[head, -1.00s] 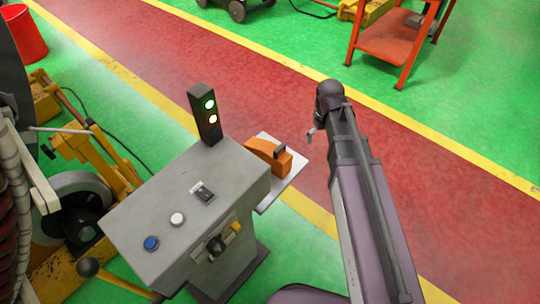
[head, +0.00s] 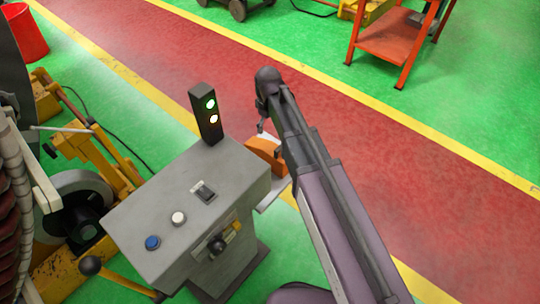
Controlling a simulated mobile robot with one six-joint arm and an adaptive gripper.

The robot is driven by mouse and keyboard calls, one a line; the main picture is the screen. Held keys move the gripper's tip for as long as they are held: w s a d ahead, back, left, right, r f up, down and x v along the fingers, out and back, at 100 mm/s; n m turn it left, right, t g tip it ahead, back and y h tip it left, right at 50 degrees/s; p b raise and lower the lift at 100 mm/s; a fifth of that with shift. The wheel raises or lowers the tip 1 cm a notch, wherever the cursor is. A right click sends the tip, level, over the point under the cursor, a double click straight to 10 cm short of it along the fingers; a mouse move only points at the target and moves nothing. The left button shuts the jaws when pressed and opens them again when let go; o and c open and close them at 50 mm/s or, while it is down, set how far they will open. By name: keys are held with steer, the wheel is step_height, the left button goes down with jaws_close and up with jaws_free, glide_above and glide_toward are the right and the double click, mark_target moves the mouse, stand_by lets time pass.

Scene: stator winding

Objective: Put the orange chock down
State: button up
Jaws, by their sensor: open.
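The orange chock (head: 264,148) sits on a pale plate (head: 270,196) at the right side of the grey control cabinet. My arm covers the chock's right part, including its dark handle. My gripper (head: 262,127) is small in the head view, at the far end of my arm, just above and behind the chock in the picture. It is open and appears empty. I cannot tell from this angle whether it touches the chock.
The grey control cabinet (head: 180,195) stands left of my arm, with a signal light (head: 206,112) at its back corner. Yellow machinery (head: 95,165) is farther left. An orange table (head: 395,40) stands back right. The red walkway (head: 400,160) is clear.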

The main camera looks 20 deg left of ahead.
mark_target(269, 147)
steer(key=shift+f, duration=0.15)
step_height(269, 147, down, 8)
steer(key=b, duration=0.8)
steer(key=shift+f+b, duration=0.2)
steer(key=shift+b, duration=0.1)
steer(key=shift+d+f+b, duration=0.15)
steer(key=shift+f+b, duration=2.45)
steer(key=c, duration=1.1)
